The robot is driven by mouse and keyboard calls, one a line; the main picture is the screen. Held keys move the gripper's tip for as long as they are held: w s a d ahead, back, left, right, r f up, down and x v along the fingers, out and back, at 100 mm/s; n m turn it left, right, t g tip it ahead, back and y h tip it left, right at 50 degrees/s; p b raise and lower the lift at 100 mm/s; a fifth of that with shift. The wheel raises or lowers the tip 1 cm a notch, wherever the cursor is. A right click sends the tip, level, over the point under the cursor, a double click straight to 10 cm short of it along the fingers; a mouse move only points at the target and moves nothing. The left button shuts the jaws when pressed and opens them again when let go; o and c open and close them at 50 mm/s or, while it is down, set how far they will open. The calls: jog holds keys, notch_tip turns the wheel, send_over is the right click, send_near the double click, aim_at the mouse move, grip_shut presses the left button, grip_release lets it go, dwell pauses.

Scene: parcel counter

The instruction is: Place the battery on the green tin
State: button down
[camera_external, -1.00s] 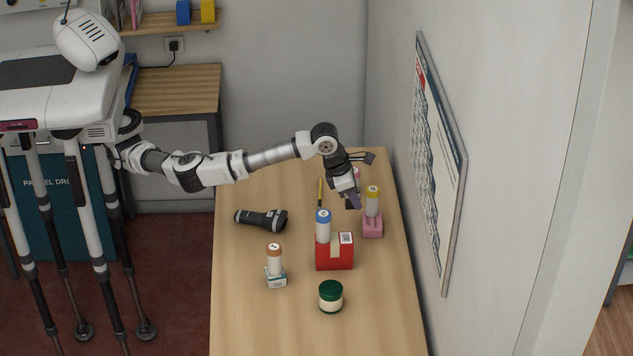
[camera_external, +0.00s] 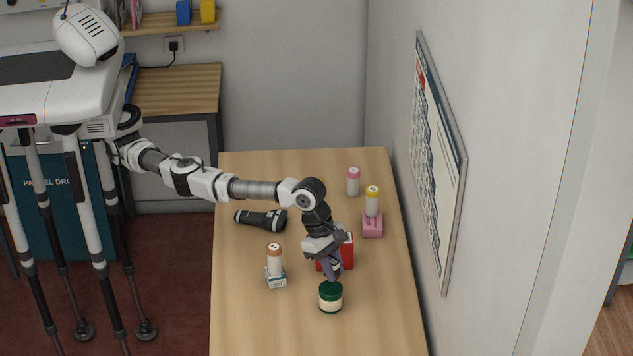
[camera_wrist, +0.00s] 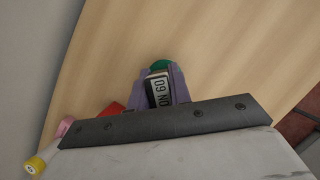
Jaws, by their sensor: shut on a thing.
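The green tin (camera_external: 331,299), with a dark green lid and pale body, stands on the wooden counter toward the near end. My gripper (camera_external: 331,276) points down just above its lid. In the wrist view the purple fingers are shut on a small dark block with a white printed label, which I take as the battery (camera_wrist: 160,90). The tin's green lid (camera_wrist: 160,65) shows right beyond the fingertips. In the external view the fingers mostly hide the held block, and I cannot tell whether it touches the lid.
A red box (camera_external: 347,254) stands close behind my gripper. An orange-capped cylinder (camera_external: 274,258) on a small box is left of it. The near counter is clear.

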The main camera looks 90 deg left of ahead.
jog(key=shift+f, duration=1.9)
jog(key=shift+f, duration=0.1)
jog(key=c, duration=1.3)
grip_release()
jog(key=shift+f, duration=0.1)
jog(key=shift+r, duration=0.25)
jog(key=b+v, duration=0.2)
jog(key=v, duration=1)
jog(key=shift+f, duration=0.1)
